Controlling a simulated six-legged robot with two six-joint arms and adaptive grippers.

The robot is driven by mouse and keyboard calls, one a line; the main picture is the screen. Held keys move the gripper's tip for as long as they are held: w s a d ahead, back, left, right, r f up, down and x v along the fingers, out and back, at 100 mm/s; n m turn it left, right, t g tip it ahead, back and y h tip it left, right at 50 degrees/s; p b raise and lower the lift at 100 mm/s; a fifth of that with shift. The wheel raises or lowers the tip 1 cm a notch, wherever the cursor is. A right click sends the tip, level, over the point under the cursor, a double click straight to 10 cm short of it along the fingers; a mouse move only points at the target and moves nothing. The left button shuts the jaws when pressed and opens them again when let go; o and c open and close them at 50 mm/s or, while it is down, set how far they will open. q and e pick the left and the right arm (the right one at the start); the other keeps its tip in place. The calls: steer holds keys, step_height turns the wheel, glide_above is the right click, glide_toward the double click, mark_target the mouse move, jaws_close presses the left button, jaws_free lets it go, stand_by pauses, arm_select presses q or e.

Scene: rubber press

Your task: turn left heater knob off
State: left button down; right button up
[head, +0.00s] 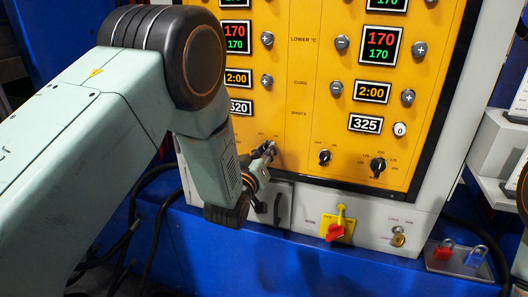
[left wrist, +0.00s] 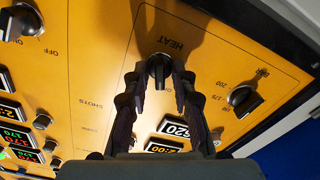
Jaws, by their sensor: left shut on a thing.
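The left heater knob (left wrist: 159,68) is a black knob on the yellow panel beside the word HEAT in the left wrist view. Its grip bar runs roughly up and down in that picture. The fingertips of my left gripper (left wrist: 161,78) lie on either side of it and are shut on it. In the head view my left gripper (head: 267,154) reaches the lower left of the panel and mostly hides this knob. My right gripper is not in view.
A black dial (left wrist: 243,98) marked with numbers sits to the right of the held knob in the left wrist view. The right heater knob (head: 324,157) and right dial (head: 377,166) are on the panel. A red-handled switch (head: 336,230) is below, with locks (head: 475,256) at right.

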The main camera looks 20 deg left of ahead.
arm_select(q)
steer(key=c, duration=1.4)
jaws_free()
steer(key=shift+w+f, duration=0.1)
steer(key=shift+w, duration=0.05)
steer(key=s, duration=1.2)
steer(key=shift+a, duration=0.2)
